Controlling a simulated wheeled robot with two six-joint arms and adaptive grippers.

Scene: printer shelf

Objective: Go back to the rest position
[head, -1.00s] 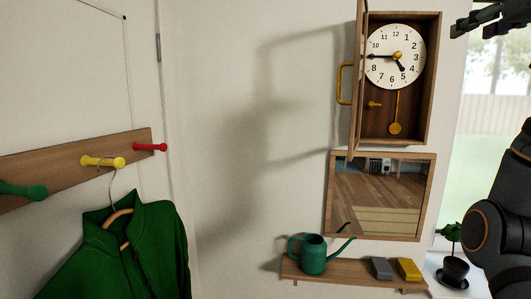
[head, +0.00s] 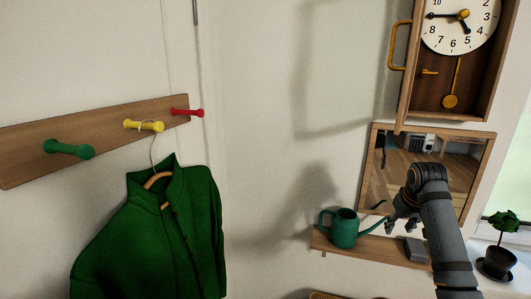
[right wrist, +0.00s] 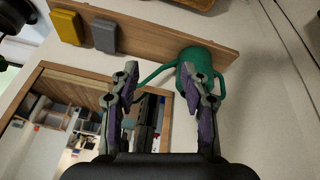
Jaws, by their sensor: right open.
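My right gripper (head: 393,224) is in front of the wall, by the spout of the green watering can (head: 343,229) and below the mirror's left part. In the right wrist view its two fingers (right wrist: 160,75) are spread apart with nothing held between them. The can (right wrist: 200,62) shows just beyond one finger there; I cannot tell whether they touch. My right forearm comes up from the lower right and covers part of the mirror (head: 376,165) and the shelf. My left gripper is in neither view.
A wall shelf (head: 322,243) carries the can and a grey block (head: 416,249); a yellow block (right wrist: 66,27) shows in the wrist view. A clock case (head: 479,85) with its door open hangs above. A green coat (head: 150,235) hangs at left from a yellow peg (head: 143,125). A potted plant (head: 497,263) stands right.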

